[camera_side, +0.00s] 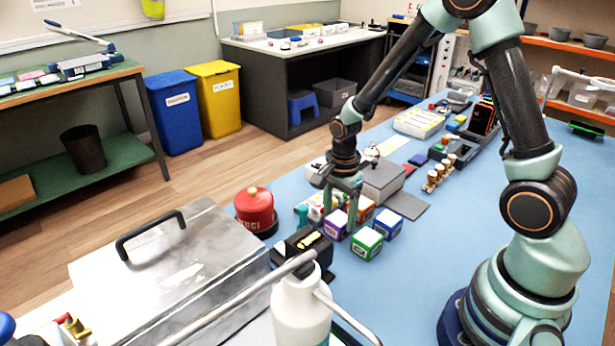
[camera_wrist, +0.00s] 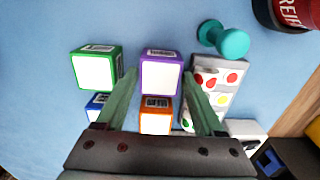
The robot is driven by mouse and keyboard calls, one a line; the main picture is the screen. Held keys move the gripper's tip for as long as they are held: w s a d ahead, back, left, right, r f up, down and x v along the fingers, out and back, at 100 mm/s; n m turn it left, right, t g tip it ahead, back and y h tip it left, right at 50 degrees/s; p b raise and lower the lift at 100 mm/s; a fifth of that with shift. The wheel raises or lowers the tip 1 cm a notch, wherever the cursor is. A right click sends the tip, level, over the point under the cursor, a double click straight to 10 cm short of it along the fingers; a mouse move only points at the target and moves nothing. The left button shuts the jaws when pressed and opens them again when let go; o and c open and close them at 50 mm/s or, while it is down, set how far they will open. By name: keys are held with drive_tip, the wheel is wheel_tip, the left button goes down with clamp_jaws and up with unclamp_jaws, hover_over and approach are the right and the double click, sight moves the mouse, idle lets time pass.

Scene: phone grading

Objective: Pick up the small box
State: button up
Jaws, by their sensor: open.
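Several small boxes with white faces stand close together on the blue table. The purple box (camera_side: 335,225) is nearest my gripper, with the orange box (camera_side: 364,209) behind it. The green box (camera_side: 366,244) and the blue box (camera_side: 388,224) are to the right. My gripper (camera_side: 340,211) is open and points down over the group. In the wrist view, the purple box (camera_wrist: 160,72) lies between the two fingertips, with no clear contact. The orange box (camera_wrist: 155,116) shows further back between the fingers. The green box (camera_wrist: 95,68) is left of them; the blue box (camera_wrist: 96,106) is partly hidden.
A red container (camera_side: 254,209) stands to the left. A teal dumbbell-shaped piece (camera_wrist: 222,40) and a white panel with coloured dots (camera_wrist: 204,64) are right of the purple box.

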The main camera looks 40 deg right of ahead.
drive_tip(key=shift+f, duration=0.95)
drive_tip(key=c, duration=1)
drive_tip(key=shift+r, duration=0.1)
wheel_tip(320, 180, up, 19)
approach(339, 218)
drive_tip(key=s+a, duration=0.4)
drive_tip(key=shift+s+a+f, duration=0.1)
drive_tip(key=shift+s+f, duration=0.05)
drive_tip(key=shift+f, duration=0.95)
drive_tip(key=shift+s+a+f, duration=0.1)
drive_tip(key=shift+f, duration=1)
